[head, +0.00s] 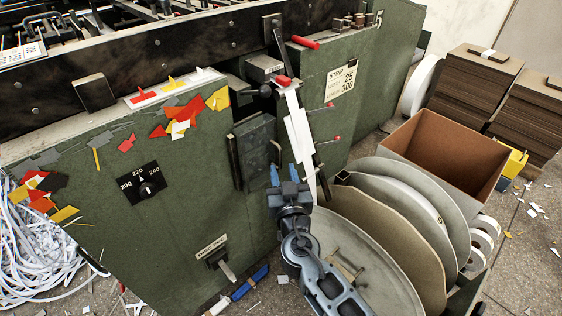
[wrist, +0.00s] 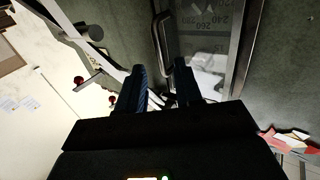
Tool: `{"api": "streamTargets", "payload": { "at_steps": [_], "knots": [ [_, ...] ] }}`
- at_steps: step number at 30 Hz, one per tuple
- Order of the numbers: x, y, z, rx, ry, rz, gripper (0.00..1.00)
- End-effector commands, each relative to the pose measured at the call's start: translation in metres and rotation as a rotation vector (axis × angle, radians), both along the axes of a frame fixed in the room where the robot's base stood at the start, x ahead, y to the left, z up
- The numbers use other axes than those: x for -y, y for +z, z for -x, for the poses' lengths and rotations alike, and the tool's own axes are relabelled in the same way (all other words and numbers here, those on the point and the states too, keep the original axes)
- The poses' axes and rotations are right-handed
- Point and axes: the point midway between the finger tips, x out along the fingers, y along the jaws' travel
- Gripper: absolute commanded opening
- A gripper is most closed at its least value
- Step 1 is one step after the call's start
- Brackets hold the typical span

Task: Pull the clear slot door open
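The clear slot door (wrist: 205,62) is a see-through panel in a metal frame, with scale numbers and pale scraps showing through it. It looks shut. Its curved bar handle (wrist: 161,46) stands on the door's left side in the wrist view. In the head view the door (head: 253,150) is a dark panel on the green machine, with the handle (head: 278,153) at its right edge. My gripper (head: 286,174) is just below the handle. In the wrist view my gripper (wrist: 161,84) has its two blue fingers apart, with the handle ahead of the gap; contact does not show.
A white strip (head: 299,135) and red-knobbed levers (head: 331,105) are close to the right of the door. Large discs (head: 415,215) and an open cardboard box (head: 445,155) stand at right. Coloured scraps (head: 180,120) lie on the machine at left.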

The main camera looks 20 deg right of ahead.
Motion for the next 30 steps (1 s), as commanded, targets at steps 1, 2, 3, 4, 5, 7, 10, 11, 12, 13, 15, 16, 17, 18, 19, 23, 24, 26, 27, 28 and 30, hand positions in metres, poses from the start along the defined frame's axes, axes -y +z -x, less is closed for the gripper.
{"api": "streamTargets", "payload": {
  "at_steps": [1, 2, 3, 4, 5, 7, 10, 11, 12, 13, 15, 16, 17, 18, 19, 23, 24, 26, 27, 28, 30],
  "knots": [
    [0.003, 0.002, -0.009, 0.0, -0.002, 0.002, 0.35],
    [0.004, 0.001, -0.013, 0.0, -0.002, 0.002, 0.35],
    [0.006, 0.002, -0.019, 0.001, -0.002, 0.001, 0.35],
    [0.007, 0.001, -0.023, 0.0, -0.002, 0.001, 0.35],
    [0.008, 0.001, -0.026, 0.001, -0.002, 0.001, 0.35],
    [0.01, 0.0, -0.033, -0.001, -0.001, 0.002, 0.35],
    [0.012, 0.0, -0.04, 0.0, 0.0, 0.0, 0.35],
    [0.012, 0.0, -0.041, -0.001, 0.0, 0.0, 0.35],
    [0.012, 0.0, -0.042, -0.001, 0.0, 0.001, 0.35],
    [0.012, 0.0, -0.043, -0.001, 0.0, 0.001, 0.35],
    [0.013, 0.0, -0.043, -0.001, 0.0, 0.001, 0.35],
    [0.013, 0.0, -0.043, -0.001, 0.0, 0.001, 0.35],
    [0.013, 0.0, -0.043, -0.001, 0.0, 0.001, 0.35],
    [0.013, 0.0, -0.043, -0.001, 0.0, 0.001, 0.35],
    [0.013, 0.0, -0.043, -0.001, 0.0, 0.001, 0.35],
    [0.013, 0.0, -0.043, -0.001, 0.0, 0.001, 0.26],
    [0.012, 0.0, -0.043, -0.001, 0.0, 0.001, 0.22],
    [0.012, 0.0, -0.043, -0.001, 0.0, 0.001, 0.17],
    [0.012, 0.0, -0.043, -0.001, 0.0, 0.001, 0.13],
    [0.012, 0.0, -0.043, -0.001, 0.0, 0.001, 0.1],
    [0.012, 0.0, -0.043, -0.001, 0.0, 0.001, 0.03]
  ]
}}
